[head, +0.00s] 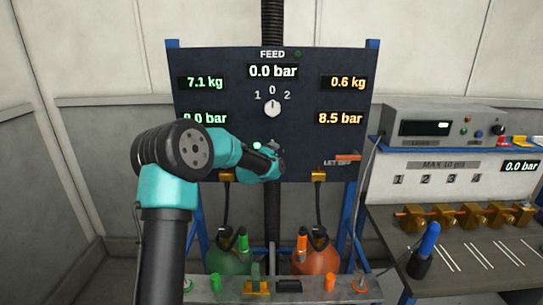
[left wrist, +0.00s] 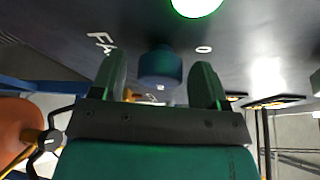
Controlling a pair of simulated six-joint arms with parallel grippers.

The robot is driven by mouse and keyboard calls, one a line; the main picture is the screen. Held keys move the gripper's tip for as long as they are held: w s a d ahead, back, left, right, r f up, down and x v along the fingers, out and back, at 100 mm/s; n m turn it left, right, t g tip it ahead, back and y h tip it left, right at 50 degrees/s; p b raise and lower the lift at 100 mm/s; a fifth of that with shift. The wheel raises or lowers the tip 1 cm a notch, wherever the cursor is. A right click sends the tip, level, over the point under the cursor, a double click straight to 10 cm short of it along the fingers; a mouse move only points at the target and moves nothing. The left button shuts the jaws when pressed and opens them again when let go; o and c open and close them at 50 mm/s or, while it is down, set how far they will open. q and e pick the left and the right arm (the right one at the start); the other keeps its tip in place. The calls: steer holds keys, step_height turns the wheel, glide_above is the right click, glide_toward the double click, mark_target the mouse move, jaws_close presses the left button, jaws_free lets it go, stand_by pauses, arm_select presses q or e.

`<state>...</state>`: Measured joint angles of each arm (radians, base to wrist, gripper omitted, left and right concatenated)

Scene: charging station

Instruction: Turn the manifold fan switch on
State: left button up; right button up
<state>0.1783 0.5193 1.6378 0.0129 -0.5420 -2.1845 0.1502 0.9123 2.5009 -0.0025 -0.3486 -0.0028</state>
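The fan switch shows in the left wrist view as a dark blue round knob (left wrist: 160,68) on the dark panel, beside partly hidden white "FA" lettering and an "O" mark. My left gripper (left wrist: 160,88) is open, with one green finger on each side of the knob in that view. I cannot tell whether the fingers touch it. In the head view my left gripper (head: 277,160) is at the lower middle of the feed panel (head: 220,60), and the arm hides the switch. A lit green lamp (left wrist: 197,5) is close by. My right gripper is not in view.
The panel carries a white feed selector (head: 272,108), lit readouts and an orange lever (head: 348,157). Green (head: 228,262) and orange (head: 316,262) cylinders stand below. At right is a bench (head: 450,270) with brass fittings (head: 470,214) and an instrument box (head: 440,125).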

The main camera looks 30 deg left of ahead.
arm_select(q)
steer(key=shift+s, duration=0.1)
steer(key=s+d+r, duration=0.1)
steer(key=s+d, duration=0.1)
steer(key=s, duration=1.5)
steer(key=shift+d+r, duration=0.4)
